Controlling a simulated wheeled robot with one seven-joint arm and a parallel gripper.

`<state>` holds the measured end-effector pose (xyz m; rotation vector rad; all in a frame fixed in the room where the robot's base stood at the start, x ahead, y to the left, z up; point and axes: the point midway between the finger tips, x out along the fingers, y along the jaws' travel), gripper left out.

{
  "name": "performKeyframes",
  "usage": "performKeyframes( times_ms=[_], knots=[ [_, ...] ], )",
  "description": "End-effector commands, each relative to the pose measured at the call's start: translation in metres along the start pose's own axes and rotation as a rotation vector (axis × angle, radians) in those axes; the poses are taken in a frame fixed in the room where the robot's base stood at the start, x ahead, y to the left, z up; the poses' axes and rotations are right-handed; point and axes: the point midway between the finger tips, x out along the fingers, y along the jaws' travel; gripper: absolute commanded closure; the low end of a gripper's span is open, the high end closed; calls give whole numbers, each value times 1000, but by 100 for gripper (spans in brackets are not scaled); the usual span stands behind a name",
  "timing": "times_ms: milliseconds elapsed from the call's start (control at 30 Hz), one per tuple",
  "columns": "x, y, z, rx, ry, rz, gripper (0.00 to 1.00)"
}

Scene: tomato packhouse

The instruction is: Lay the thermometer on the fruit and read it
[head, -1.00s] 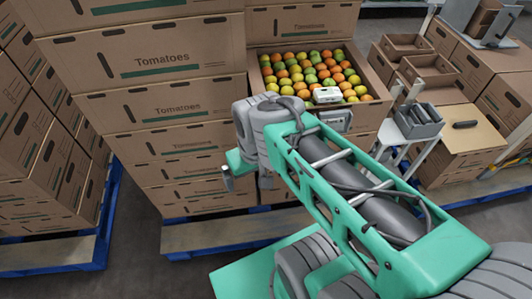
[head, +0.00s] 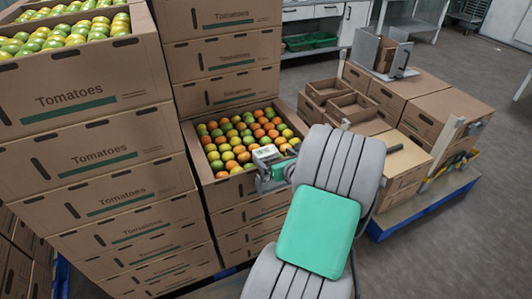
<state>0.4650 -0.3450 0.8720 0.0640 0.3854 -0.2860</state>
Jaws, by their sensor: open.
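The thermometer, a small white device with a dark display (head: 265,152), is at the front right of an open cardboard box (head: 190,158). It appears to lie on the red, orange and green tomatoes (head: 236,136) there. Its reading is too small to make out. My gripper (head: 271,173) is at the box's front edge, right by the thermometer's near side. It is open, but its fingers are small and partly hidden, and I cannot tell whether they touch the thermometer. My arm hides the box's front right corner.
A taller stack of tomato boxes (head: 105,155) stands close on the left, with another stack (head: 222,55) behind. On the right are small empty cartons (head: 352,105) and closed boxes (head: 440,112) on a blue pallet (head: 425,215). Open floor lies at the far right.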

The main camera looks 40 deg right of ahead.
Motion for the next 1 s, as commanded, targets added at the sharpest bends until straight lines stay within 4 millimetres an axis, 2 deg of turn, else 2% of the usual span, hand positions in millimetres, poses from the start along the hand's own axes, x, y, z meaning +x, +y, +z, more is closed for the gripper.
performKeyframes(
  times_ms=[367, 633, 1000],
  knots=[
    [61, 5, 3, -7, 3, 5, 0],
    [67, 4, 3, -8, 2, 2, 0],
    [66, 4, 3, -9, 3, 3, 30]
  ],
)
